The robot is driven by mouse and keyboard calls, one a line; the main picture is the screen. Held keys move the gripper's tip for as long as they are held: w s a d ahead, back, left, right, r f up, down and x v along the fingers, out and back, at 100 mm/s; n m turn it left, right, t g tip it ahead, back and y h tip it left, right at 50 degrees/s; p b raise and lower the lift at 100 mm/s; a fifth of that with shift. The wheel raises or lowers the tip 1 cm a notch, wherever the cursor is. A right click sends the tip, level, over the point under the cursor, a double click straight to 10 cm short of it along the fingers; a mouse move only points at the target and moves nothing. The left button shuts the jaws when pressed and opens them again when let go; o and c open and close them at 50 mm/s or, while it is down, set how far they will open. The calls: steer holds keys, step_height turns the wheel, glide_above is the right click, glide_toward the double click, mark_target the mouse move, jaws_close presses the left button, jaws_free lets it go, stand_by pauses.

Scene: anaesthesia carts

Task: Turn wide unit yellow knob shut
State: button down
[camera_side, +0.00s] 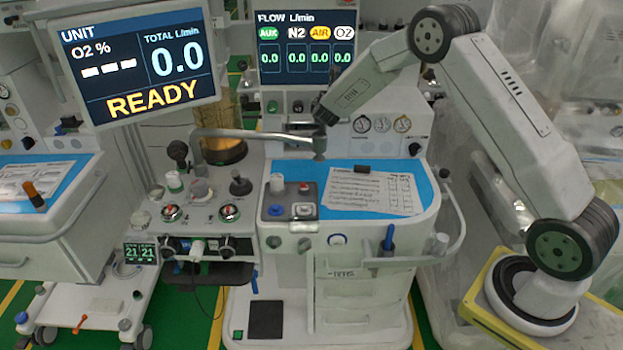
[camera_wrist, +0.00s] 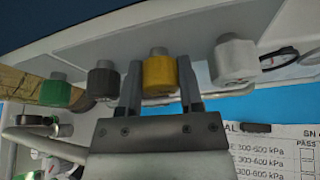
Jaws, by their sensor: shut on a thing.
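The yellow knob (camera_wrist: 159,72) is on the wide unit's front panel, third from the left in a row of knobs in the wrist view. My gripper (camera_wrist: 160,92) has one finger on each side of it and is shut on it. In the side view my gripper (camera_side: 321,112) reaches the panel below the flow screen and hides the yellow knob. The flow screen (camera_side: 306,48) reads 0.0 in all its columns, with AIR lit yellow. The knob's turn angle cannot be read.
A black knob (camera_wrist: 103,82) and a white knob (camera_wrist: 235,60) flank the yellow one closely. A green knob (camera_wrist: 56,92) is farther left. A metal arm bar (camera_side: 255,134) runs just below my gripper. A printed sheet (camera_side: 372,192) lies on the blue worktop (camera_side: 428,190).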

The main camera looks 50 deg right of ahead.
steer(key=c, duration=0.5)
jaws_free()
steer(key=shift+c, duration=0.2)
steer(key=shift+s+a+r, duration=0.1)
steer(key=shift+v, duration=3.8)
steer(key=shift+s+m, duration=0.4)
steer(key=shift+s, duration=0.05)
steer(key=s+a+f+m+g+y, duration=0.2)
steer(key=s+a+m, duration=0.5)
steer(key=s+m, duration=0.5)
steer(key=s+a+f+m+g+y, duration=0.2)
steer(key=s+a+m+g+y, duration=0.3)
steer(key=s+m, duration=0.7)
steer(key=s+a+y, duration=0.2)
steer(key=s+a, duration=0.1)
steer(key=s, duration=0.1)
steer(key=shift+s+a+f+m+g, duration=0.2)
steer(key=shift+m+g, duration=0.1)
steer(key=shift+m, duration=0.1)
